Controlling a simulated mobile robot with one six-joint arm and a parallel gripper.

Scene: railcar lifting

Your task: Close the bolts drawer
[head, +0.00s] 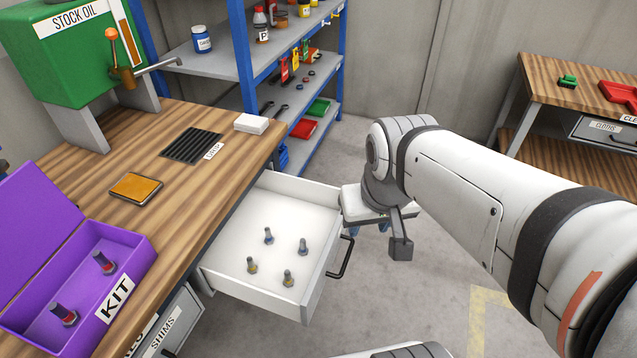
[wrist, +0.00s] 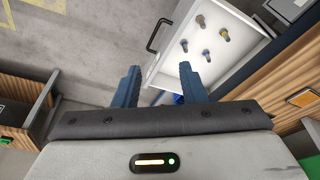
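The white drawer (head: 285,210) with several bolts standing in it is pulled well out from under the wooden bench; its own label is not visible. Its dark bar handle (head: 341,258) is on the front panel, at right. The drawer (wrist: 232,70) and handle (wrist: 158,35) also show in the wrist view. My gripper (wrist: 160,68) is open, with its two blue fingers apart and nothing between them. In the head view it is beyond the drawer's far front corner, mostly hidden by its own white body. The fingers appear clear of the handle.
A blue shelf rack (head: 245,60) stands behind. Another bench (head: 560,85) is at right. The floor before the drawer looks clear.

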